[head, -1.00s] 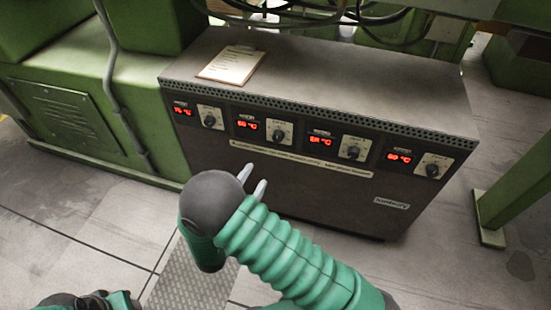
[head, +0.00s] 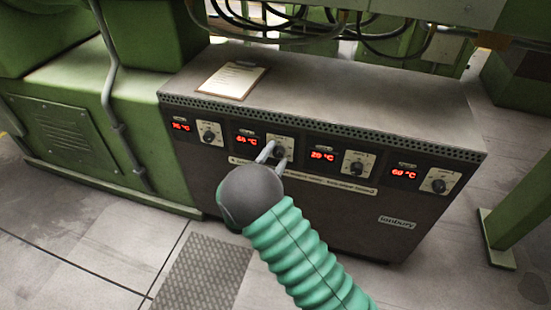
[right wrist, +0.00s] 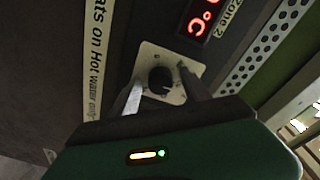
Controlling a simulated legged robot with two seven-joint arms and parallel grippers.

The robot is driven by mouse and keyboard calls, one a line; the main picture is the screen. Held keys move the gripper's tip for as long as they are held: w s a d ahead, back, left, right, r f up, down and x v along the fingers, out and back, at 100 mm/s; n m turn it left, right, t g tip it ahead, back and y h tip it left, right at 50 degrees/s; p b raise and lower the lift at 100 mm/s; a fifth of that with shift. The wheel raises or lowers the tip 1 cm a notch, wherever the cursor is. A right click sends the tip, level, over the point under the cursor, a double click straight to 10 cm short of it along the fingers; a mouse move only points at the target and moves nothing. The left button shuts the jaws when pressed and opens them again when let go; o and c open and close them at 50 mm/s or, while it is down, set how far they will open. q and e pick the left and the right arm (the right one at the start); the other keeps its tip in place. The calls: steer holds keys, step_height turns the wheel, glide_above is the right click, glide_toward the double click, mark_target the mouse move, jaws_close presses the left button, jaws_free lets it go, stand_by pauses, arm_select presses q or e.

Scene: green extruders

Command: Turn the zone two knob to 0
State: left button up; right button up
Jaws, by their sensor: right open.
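The zone two knob (right wrist: 160,80) is a round black knob on a pale plate (right wrist: 178,59), beside a red display (right wrist: 201,18) and the label "Zone 2" in the right wrist view. In the head view its plate (head: 288,141) is second from the left on the dark cabinet, and my fingers partly cover the knob. My right gripper (head: 274,157) is open in front of it. In the right wrist view the gripper's fingers (right wrist: 157,83) stand on either side of the knob; I cannot tell whether they touch it. My left gripper is not in view.
Other knobs stand to the left (head: 208,134) and right (head: 357,168) on the same panel. A clipboard (head: 232,81) lies on the cabinet top (head: 340,95). Cables (head: 370,30) hang behind it. A green post (head: 520,215) stands at the right.

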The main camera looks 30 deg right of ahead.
jaws_close()
stand_by(0.3)
